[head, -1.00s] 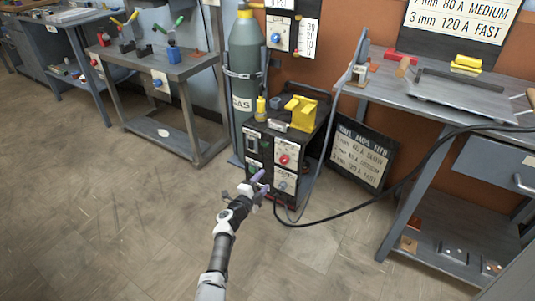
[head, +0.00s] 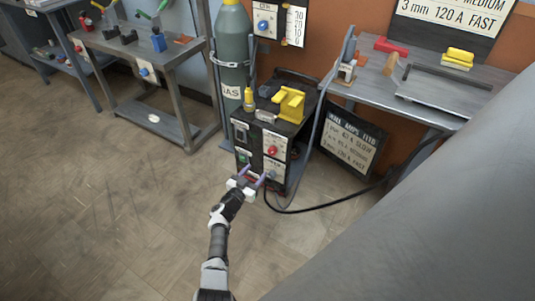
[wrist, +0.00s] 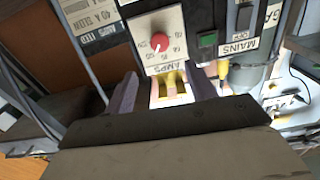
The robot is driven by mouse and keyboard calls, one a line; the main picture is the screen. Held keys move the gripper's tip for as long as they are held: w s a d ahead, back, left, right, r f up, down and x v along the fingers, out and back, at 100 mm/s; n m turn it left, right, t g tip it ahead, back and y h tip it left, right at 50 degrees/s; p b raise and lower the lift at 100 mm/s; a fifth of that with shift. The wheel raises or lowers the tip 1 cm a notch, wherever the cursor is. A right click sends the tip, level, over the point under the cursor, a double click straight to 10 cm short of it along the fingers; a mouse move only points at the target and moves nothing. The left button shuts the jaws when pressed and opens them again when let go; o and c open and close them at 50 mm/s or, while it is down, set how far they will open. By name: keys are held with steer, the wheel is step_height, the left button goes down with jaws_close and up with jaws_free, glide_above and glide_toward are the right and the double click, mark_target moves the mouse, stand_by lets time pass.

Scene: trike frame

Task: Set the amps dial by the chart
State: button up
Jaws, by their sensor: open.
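The amps dial is a red knob (head: 272,150) on a white plate on the front of the dark welding machine (head: 247,158). In the wrist view the red knob (wrist: 159,41) appears upside down above the label AMPS, with numbers around it; its exact setting is too small to tell. My gripper (head: 252,176) is open and empty, in front of the machine's lower front and apart from the knob. In the wrist view its fingers (wrist: 162,92) stand either side below the knob. The chart board (head: 350,146) leans at the right; its rows list 40 A slow to 120 A fast.
A second dial (head: 272,174) sits below the red one. A mains switch (wrist: 244,15) and a green button (wrist: 208,40) are beside the dial plate. A yellow clamp-like piece (head: 290,103) stands on top. A black cable (head: 330,203) runs across the floor. Open floor lies left.

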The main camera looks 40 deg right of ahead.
mark_target(271, 152)
steer(key=b+x, duration=0.8)
steer(key=x, duration=0.1)
steer(key=shift+w+d+f, duration=0.15)
steer(key=shift+d+f, duration=0.1)
steer(key=shift+w+d+r+b, duration=0.25)
steer(key=shift+w+d+b, duration=0.05)
steer(key=shift+d+b, duration=0.45)
steer(key=shift+c, duration=0.3)
steer(key=c, duration=0.9)
